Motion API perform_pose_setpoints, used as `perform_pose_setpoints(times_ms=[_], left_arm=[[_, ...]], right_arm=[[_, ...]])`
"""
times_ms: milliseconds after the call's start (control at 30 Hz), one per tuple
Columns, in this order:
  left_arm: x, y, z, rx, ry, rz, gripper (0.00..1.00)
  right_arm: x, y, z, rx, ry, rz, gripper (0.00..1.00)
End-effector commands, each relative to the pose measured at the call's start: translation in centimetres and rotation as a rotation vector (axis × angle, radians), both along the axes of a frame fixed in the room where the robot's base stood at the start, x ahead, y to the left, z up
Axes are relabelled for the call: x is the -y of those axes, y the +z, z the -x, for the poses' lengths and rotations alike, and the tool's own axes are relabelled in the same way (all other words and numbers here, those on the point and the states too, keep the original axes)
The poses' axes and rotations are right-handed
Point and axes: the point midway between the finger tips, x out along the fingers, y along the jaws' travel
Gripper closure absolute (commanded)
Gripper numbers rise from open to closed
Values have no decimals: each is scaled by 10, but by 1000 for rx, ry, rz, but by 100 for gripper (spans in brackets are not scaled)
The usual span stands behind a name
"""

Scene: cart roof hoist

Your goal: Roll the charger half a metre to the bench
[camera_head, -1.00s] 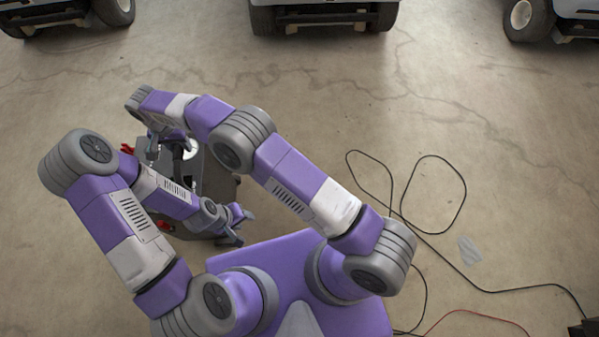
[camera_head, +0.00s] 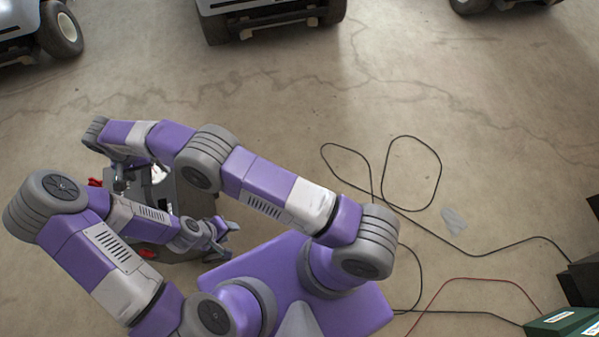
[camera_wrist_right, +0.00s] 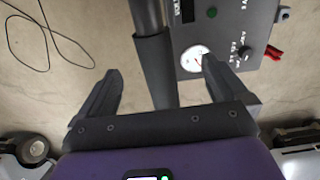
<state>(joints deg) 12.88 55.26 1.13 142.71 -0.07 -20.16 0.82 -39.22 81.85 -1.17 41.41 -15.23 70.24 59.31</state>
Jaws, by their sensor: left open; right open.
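The charger (camera_head: 190,195) is a dark grey unit on the floor at the left of the head view, partly hidden by my arms. In the right wrist view its panel (camera_wrist_right: 221,27) shows a round white gauge, a knob and a red clamp. A dark upright handle bar with a thicker sleeve (camera_wrist_right: 155,70) stands between the fingers of my right gripper (camera_wrist_right: 160,88), which is open around it. In the head view that gripper is largely hidden behind its arm. My left gripper (camera_head: 226,233) is open at the charger's right side; I cannot tell whether it touches.
Thin black cable (camera_head: 412,205) loops over the floor to the right, with a red cable (camera_head: 480,280) nearer. A dark box (camera_head: 582,282) and a green box (camera_head: 562,322) stand at lower right. Parked carts (camera_head: 265,15) line the far side. The middle floor is open. No bench is clearly recognisable.

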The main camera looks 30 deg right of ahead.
Motion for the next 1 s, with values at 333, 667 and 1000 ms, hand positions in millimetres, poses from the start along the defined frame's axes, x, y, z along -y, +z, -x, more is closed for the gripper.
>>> perform_pose_setpoints(times_ms=[333, 667, 1000], left_arm=[[0, 0, 0, 0, 0, 0, 57], [0, 13, 0, 0, 0, 0, 57], [0, 36, 0, 0, 0, 0, 57]], right_arm=[[0, 0, 0, -1, 0, 1, 0], [0, 20, 0, 0, 1, 0, 0], [0, 56, 0, 0, 1, 0, 0]])
